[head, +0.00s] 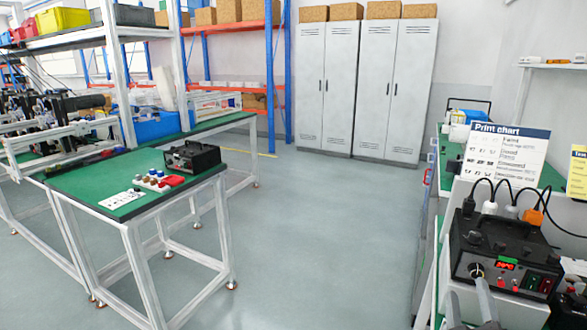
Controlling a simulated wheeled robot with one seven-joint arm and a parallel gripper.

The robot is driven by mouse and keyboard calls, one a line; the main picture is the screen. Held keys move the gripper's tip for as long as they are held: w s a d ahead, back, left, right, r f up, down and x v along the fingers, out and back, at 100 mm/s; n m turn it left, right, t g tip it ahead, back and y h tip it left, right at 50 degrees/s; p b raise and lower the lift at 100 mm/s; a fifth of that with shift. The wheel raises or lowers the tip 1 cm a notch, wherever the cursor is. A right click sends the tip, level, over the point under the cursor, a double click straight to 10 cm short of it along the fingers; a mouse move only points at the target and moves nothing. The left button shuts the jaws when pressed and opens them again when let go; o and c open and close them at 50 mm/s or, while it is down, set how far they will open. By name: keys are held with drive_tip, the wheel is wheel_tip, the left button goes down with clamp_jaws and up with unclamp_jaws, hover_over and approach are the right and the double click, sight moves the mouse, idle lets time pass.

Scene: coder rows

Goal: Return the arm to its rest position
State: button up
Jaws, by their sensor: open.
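My gripper (467,292) shows only in part at the bottom right edge of the head view. Its two grey fingers point up, apart and with nothing seen between them. They are in front of the lower left of a black coder box (505,252) with a lit red display, a dial knob and several switches. One fingertip overlaps the area just below the knob (476,270); I cannot tell whether they touch. The rest of my arm is out of view.
A print chart (504,148) stands behind the coder, with several plugs and cables near it. At left, a green-topped table (75,185) holds another black box (192,156). Grey lockers (325,90) stand at the back. The middle floor (300,230) is clear.

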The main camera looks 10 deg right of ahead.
drive_tip(key=s+a+f+m+t+y+p, duration=0.1)
drive_tip(key=s+a+f+t+y+p, duration=0.15)
drive_tip(key=s+a+y, duration=0.75)
drive_tip(key=s+a+f+m+g+p, duration=0.1)
drive_tip(key=s+a+m+g, duration=0.1)
drive_tip(key=s, duration=1)
drive_tip(key=s+a+f+m+g+p, duration=0.1)
drive_tip(key=s+a, duration=0.4)
drive_tip(key=s, duration=0.7)
drive_tip(key=shift+s+a+m+g+h+p, duration=0.2)
drive_tip(key=shift+s+m+g+h+p, duration=0.15)
drive_tip(key=shift+g+p, duration=0.35)
